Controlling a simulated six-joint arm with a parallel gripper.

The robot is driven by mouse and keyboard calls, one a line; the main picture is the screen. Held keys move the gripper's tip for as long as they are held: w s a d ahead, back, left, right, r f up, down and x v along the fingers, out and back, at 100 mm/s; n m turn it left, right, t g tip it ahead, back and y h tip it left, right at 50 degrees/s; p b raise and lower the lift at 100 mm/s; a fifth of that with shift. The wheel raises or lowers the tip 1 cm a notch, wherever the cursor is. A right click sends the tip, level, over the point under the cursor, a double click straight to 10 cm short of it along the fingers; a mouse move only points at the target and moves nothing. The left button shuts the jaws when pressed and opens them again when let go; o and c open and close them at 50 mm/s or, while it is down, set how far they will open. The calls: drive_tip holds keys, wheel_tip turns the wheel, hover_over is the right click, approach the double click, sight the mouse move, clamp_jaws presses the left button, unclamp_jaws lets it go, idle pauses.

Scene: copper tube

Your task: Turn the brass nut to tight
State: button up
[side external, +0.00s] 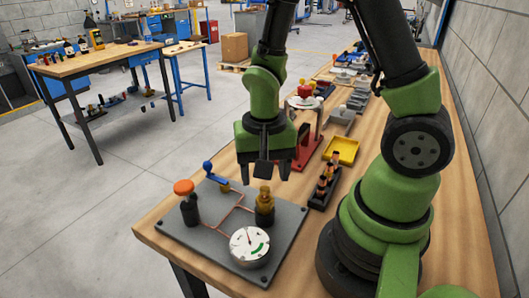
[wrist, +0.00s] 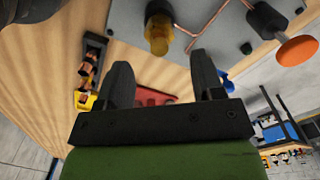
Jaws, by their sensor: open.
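The brass nut (side external: 265,194) sits on top of a brass fitting that stands on the grey panel (side external: 206,241). In the wrist view the brass nut (wrist: 158,28) shows at the top, beyond the fingertips and a little left of the gap's middle. My gripper (side external: 265,178) is open and empty, pointing down just above and slightly behind the nut in the side view. It also shows in the wrist view (wrist: 165,78), with both fingers apart. A thin copper tube (side external: 233,213) runs along the panel to the fitting.
The panel also carries an orange knob (side external: 184,187), a blue lever (side external: 208,168) and a white dial gauge (side external: 249,246). A dark rack (side external: 324,187) with small parts stands right of the panel, near a yellow tray (side external: 342,150) and a red stand (side external: 300,153).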

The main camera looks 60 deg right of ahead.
drive_tip(key=shift+r, duration=2.1)
drive_tip(key=shift+r, duration=0.45)
drive_tip(key=s+a+r+n+t+y, duration=0.1)
drive_tip(key=s+r+n+t, duration=0.2)
drive_tip(key=r, duration=0.4)
drive_tip(key=s+a+r+n+t+y, duration=0.1)
drive_tip(key=s+a+r+n+t, duration=0.1)
drive_tip(key=r, duration=0.5)
drive_tip(key=shift+s+r+n+t, duration=0.2)
drive_tip(key=shift+s+n+t, duration=0.5)
drive_tip(key=shift+t, duration=0.4)
